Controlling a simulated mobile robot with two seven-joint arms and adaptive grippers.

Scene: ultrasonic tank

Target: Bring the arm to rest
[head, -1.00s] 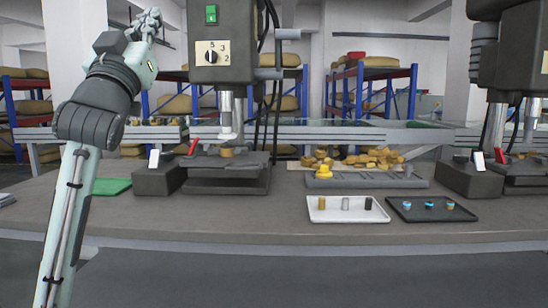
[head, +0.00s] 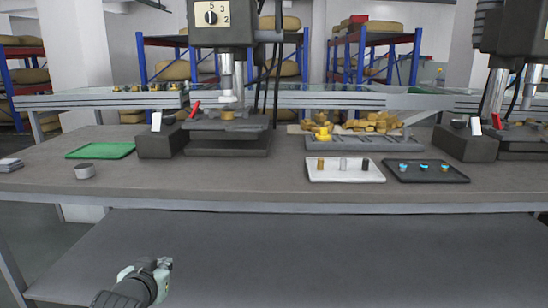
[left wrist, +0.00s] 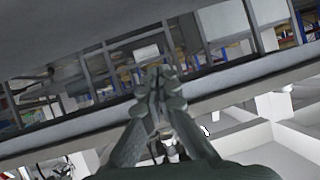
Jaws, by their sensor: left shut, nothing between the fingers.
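My left gripper (head: 160,268) is low in the head view, at the bottom left, in front of the workbench (head: 240,185) and below its top edge. Its fingers are closed together with nothing between them. In the left wrist view the shut fingers (left wrist: 160,85) point away from the camera, with a long grey bench edge behind them. Most of the left arm is out of the picture. My right gripper does not show in any view.
A press (head: 228,140) stands at the back. A lower shelf (head: 330,255) spans below the bench top.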

